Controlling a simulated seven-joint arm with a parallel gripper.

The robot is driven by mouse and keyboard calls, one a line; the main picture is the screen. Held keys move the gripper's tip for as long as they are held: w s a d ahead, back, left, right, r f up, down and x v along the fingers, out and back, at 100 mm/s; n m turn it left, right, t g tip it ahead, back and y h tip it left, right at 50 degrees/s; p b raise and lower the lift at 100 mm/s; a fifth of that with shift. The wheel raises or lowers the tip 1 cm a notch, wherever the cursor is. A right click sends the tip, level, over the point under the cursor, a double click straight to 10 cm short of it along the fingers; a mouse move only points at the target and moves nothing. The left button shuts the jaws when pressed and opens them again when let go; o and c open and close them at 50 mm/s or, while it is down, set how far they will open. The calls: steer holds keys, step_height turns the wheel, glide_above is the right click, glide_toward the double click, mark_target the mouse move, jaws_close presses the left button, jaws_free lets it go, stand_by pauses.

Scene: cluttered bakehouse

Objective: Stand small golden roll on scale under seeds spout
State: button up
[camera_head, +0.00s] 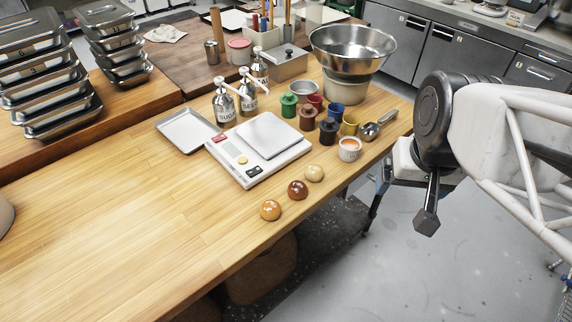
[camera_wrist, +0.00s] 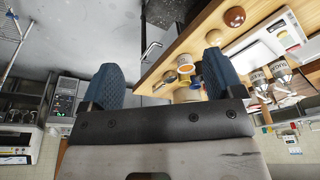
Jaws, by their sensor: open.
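The small golden roll (camera_head: 270,210) sits on the wooden table near its front edge, the leftmost of three rolls in a row. The white scale (camera_head: 222,158) has a bare steel plate (camera_head: 268,134) and stands behind the rolls; its edge also shows in the wrist view (camera_wrist: 288,38). Pump dispensers with spouts (camera_head: 223,103) (camera_head: 246,97) stand behind the scale; one label seems to read sugar, and I cannot surely tell which is seeds. My gripper (camera_wrist: 162,78) is open and empty, off the table's right side, away from the rolls.
A dark brown roll (camera_head: 298,190) and a pale roll (camera_head: 314,173) continue the row. An empty tray (camera_head: 187,132) lies left.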

steer(key=w+a+f+m+g+y, duration=0.1)
steer(key=w+a+f+m, duration=0.2)
steer(key=w+a+f, duration=0.15)
steer(key=w+a+f+m+g+y, duration=0.1)
steer(key=w+a+f+m+y, duration=0.1)
steer(key=w+a+f+m, duration=0.3)
steer(key=m+g+y, duration=0.1)
steer(key=m+g, duration=0.1)
steer(key=m, duration=0.4)
glide_above(273, 204)
steer(key=d, duration=0.3)
step_height(273, 204, down, 7)
steer(key=shift+w+a+r, duration=0.2)
steer(key=shift+w, duration=0.15)
steer(key=shift+f, duration=0.1)
steer(key=shift+x, duration=1.2)
steer(key=shift+f, duration=0.1)
steer(key=shift+x, duration=2.5)
steer(key=shift+a, duration=0.15)
steer(key=c, duration=0.8)
